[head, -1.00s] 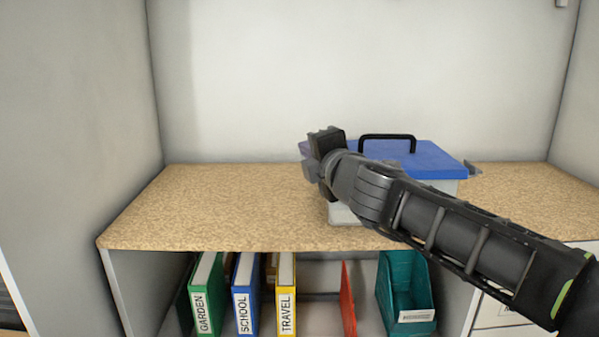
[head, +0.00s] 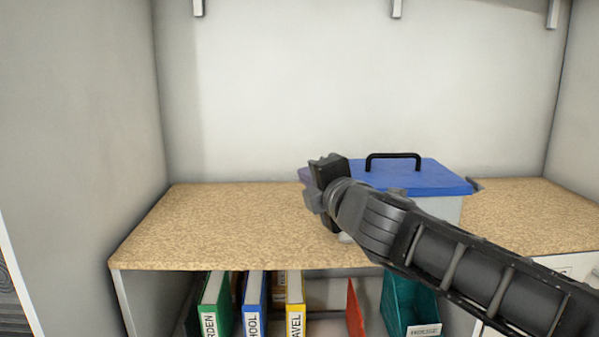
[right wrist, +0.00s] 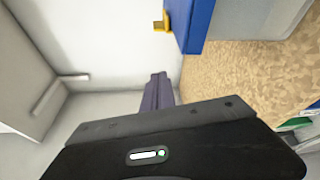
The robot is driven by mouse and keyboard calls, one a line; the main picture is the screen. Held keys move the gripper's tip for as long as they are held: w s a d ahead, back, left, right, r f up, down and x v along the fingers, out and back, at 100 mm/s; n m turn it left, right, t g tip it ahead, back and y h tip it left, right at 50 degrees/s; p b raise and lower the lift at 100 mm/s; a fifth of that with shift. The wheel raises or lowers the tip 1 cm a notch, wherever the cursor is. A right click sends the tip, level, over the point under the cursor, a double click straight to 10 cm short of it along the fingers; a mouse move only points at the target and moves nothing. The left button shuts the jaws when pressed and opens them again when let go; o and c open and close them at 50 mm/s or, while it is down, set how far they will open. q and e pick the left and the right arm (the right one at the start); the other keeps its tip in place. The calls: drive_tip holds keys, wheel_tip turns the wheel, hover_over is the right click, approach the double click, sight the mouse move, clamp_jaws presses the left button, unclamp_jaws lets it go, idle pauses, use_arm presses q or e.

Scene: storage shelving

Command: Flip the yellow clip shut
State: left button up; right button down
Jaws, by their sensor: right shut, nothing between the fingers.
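A box with a blue lid (head: 425,177) and a pale body stands on the speckled shelf top. The yellow clip (right wrist: 160,22) shows in the right wrist view, sticking out from the edge of the blue lid (right wrist: 197,22). In the head view I cannot see the clip; my right gripper and arm cover the box's left part. My right gripper (head: 306,175) is at the box's left end. In the right wrist view its fingers (right wrist: 158,88) are together and empty, apart from the clip. My left gripper is not in view.
The lid has a black handle (head: 393,157), and a grey tab (head: 476,184) sticks out at its right end. The shelf top (head: 225,222) is clear left of the box. Binders (head: 252,300) and a teal file holder (head: 408,305) stand below. Walls close in the back and sides.

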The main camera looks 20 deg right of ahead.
drive_tip(key=s, duration=0.5)
drive_tip(key=shift+s+p, duration=0.15)
drive_tip(key=shift+p, duration=0.2)
